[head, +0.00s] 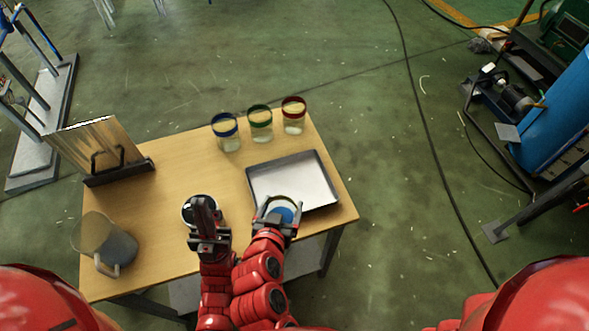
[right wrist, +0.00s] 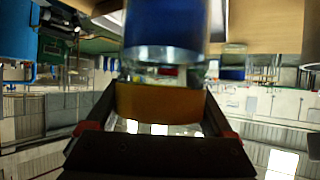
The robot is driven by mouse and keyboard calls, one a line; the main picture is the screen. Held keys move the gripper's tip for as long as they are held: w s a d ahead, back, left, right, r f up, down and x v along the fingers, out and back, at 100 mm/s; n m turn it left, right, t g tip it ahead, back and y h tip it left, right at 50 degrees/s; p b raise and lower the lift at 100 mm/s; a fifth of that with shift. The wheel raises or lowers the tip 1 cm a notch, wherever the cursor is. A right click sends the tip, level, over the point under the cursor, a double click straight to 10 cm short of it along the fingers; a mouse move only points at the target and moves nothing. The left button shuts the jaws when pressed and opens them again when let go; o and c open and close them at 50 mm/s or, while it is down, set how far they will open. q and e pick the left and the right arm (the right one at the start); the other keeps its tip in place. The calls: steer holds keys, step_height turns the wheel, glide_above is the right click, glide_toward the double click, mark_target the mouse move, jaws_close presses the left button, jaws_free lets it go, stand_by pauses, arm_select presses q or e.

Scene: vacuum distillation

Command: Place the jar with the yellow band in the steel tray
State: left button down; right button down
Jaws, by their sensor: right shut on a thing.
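The jar with the yellow band (right wrist: 158,102) is between the jaws of my right gripper in the right wrist view, with something blue above the band there. In the head view my right gripper (head: 279,214) is shut on this jar, and blue shows inside its rim (head: 283,199). The jar overlaps the near left corner of the steel tray (head: 320,165); I cannot tell its height above it. The tray looks empty where it shows. My left gripper (head: 207,240) is left of the tray, at a round dark-rimmed white thing (head: 187,212). Its jaw opening is unclear.
Jars with a blue band (head: 226,130), green band (head: 260,123) and red band (head: 293,115) stand behind the tray on the wooden table (head: 185,160). A clear jug (head: 105,245) stands at the near left. A panel with a handle (head: 105,150) stands at the far left edge.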

steer(key=w+d+f+p, duration=0.1)
steer(key=w+p, duration=0.1)
steer(key=w, duration=0.3)
steer(key=w+f+p, duration=0.1)
steer(key=w+p, duration=0.2)
steer(key=w, duration=0.2)
steer(key=w+d+f+p, duration=0.1)
steer(key=w+f+p, duration=0.1)
steer(key=w, duration=0.3)
steer(key=shift+w+d+f+p, duration=0.1)
steer(key=shift+w+d+p, duration=0.2)
steer(key=shift+w, duration=0.1)
steer(key=shift+f, duration=0.25)
steer(key=shift+f+b, duration=0.25)
steer(key=shift+b, duration=0.1)
jaws_free()
